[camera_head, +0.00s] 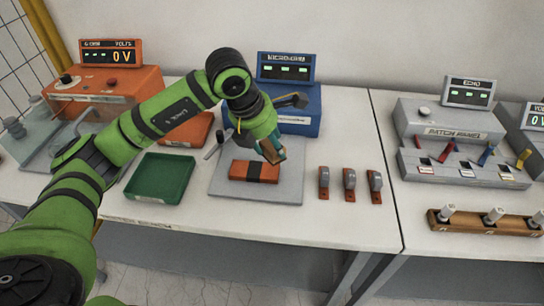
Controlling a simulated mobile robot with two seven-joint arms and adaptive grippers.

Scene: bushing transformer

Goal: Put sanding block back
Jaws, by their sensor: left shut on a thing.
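My left gripper (271,148) is shut on a small brownish block, which I take to be the sanding block (269,154); the fingers hide much of it. It is at the upper right of an orange block with a dark middle band (240,170). That block lies on a grey plate (225,188). I cannot tell whether the held block touches anything below. My right gripper is not in view.
An empty-looking green tray (143,193) stands left of the plate. Several small grey-and-orange upright pieces (349,185) stand to its right. A blue instrument (305,113) is behind. A patch panel (452,136) and a wooden rack (480,226) are on the right table.

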